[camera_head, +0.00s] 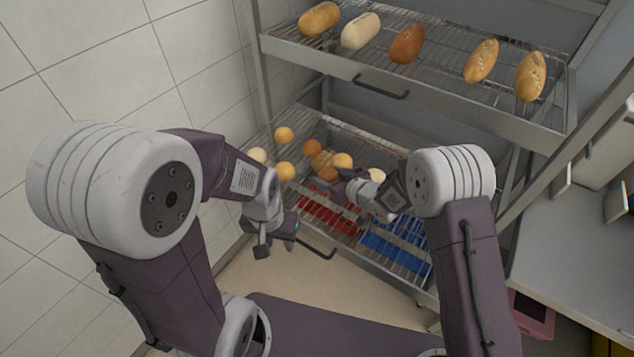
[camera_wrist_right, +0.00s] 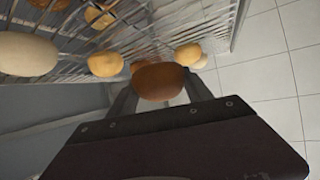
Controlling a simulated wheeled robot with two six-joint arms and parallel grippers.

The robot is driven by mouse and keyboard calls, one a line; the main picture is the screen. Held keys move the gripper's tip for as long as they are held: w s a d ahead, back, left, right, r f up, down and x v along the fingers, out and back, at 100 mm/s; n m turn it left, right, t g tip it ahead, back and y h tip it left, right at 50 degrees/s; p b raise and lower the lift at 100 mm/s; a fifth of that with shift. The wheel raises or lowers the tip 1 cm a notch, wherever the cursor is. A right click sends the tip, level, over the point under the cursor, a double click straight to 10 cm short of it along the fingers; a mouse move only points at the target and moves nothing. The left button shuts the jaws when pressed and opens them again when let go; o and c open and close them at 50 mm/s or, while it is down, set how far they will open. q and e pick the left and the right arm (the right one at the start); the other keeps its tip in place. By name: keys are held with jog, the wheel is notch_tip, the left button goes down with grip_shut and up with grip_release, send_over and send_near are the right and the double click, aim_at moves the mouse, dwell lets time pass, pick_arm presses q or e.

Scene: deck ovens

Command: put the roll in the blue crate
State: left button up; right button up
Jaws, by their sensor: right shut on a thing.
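My right gripper (camera_head: 343,187) is over the lower rack, and its wrist view shows it shut on a brown roll (camera_wrist_right: 160,80) between the two fingers. In the head view the hand partly hides the spot, and I cannot tell for sure which brown roll is the held one. The blue crate (camera_head: 398,250) shows as blue among the wires of the lower rack, below and to the right of the right gripper. Its inside is hard to make out. My left gripper (camera_head: 276,247) is open and empty in front of the lower rack's left side.
Several round rolls (camera_head: 284,172) lie on the lower rack's left and back. A red crate (camera_head: 330,213) is left of the blue one. The upper rack (camera_head: 440,98) holds several long loaves and overhangs the back. A tiled wall (camera_head: 110,75) bounds the left; a grey counter (camera_head: 570,270) the right.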

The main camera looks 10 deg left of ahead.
jog(key=s+d+r, duration=0.1)
jog(key=d+r, duration=0.3)
jog(key=d, duration=0.3)
jog(key=shift+d+r, duration=0.2)
jog(key=shift+r, duration=0.05)
